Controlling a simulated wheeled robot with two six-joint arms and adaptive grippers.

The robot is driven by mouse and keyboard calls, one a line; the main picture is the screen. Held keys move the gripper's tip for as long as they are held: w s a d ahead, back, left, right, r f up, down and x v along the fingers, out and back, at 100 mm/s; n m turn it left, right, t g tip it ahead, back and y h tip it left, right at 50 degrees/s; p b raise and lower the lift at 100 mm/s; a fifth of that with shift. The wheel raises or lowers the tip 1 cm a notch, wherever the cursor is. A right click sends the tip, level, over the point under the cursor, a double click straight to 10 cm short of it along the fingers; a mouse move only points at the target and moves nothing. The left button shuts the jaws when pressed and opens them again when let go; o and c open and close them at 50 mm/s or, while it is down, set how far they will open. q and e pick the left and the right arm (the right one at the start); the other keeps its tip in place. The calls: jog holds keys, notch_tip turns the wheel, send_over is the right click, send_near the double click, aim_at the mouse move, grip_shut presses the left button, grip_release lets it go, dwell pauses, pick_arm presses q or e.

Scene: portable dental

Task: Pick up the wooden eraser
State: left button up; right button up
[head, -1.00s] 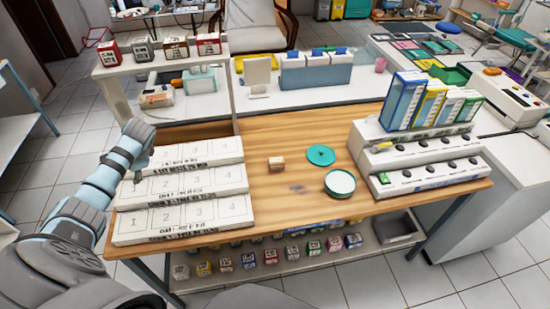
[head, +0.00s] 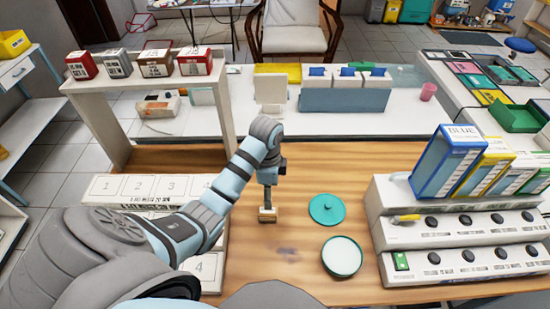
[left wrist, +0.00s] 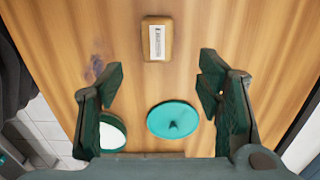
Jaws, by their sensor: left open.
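The wooden eraser (head: 267,215) is a small wooden block with a pale printed label, lying on the wooden tabletop. In the left wrist view the eraser (left wrist: 157,39) lies at the top centre, beyond the fingertips and roughly midway across the gap. My left gripper (head: 267,196) is above the eraser in the head view, pointing down and partly hidden by its own arm. In the left wrist view my left gripper (left wrist: 161,75) has its dark fingers wide apart with nothing between them. My right gripper is not in view.
A teal lid (head: 327,209) and an open round jar (head: 342,256) stand right of the eraser. A white rack (head: 455,240) with knobs and coloured boxes is farther right. Numbered white trays (head: 140,188) lie at left, partly behind my arm. A white shelf (head: 110,130) stands behind them.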

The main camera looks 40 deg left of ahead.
pick_arm(q)
send_over(265, 214)
notch_tip(265, 214, down, 4)
jog(key=shift+f, duration=0.2)
jog(key=f, duration=0.1)
jog(key=w+f+b, duration=0.1)
jog(key=f, duration=0.3)
jog(key=shift+w+f, duration=0.15)
jog(key=shift+w, duration=0.25)
jog(key=shift+w+f, duration=0.1)
jog(key=shift+f, duration=0.2)
jog(key=shift+s+a+r, duration=0.1)
jog(key=shift+s+r, duration=0.05)
jog(key=shift+s, duration=0.2)
jog(key=shift+c, duration=1.3)
jog(key=shift+r, duration=0.1)
jog(key=c, duration=1)
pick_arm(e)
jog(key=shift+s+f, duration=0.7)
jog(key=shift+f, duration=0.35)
